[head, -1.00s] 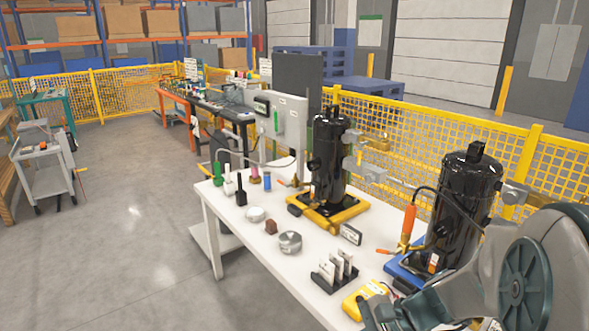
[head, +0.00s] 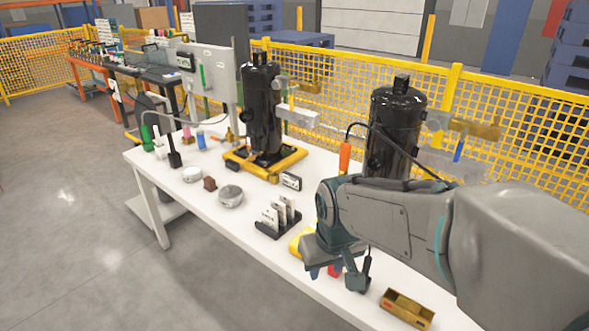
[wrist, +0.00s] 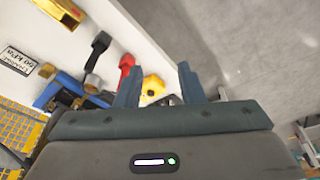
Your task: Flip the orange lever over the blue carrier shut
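An upright orange grip (head: 345,157) stands left of the right black compressor (head: 397,115) in the head view. A hose runs above it. Its lower end is hidden behind my arm, so I cannot tell whether it is the task's lever. My arm also hides the blue carrier in the head view. The wrist view shows part of a blue carrier (wrist: 70,84) at left, beside brass fittings. In the head view, my gripper (head: 340,275) is low over the table's front edge.
A red handle (wrist: 125,65) and a black handle (wrist: 99,42) are near my fingers. A gold open box (head: 405,312) sits near the front edge. A card holder (head: 279,217) and a compressor on a yellow frame (head: 283,165) stand further left.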

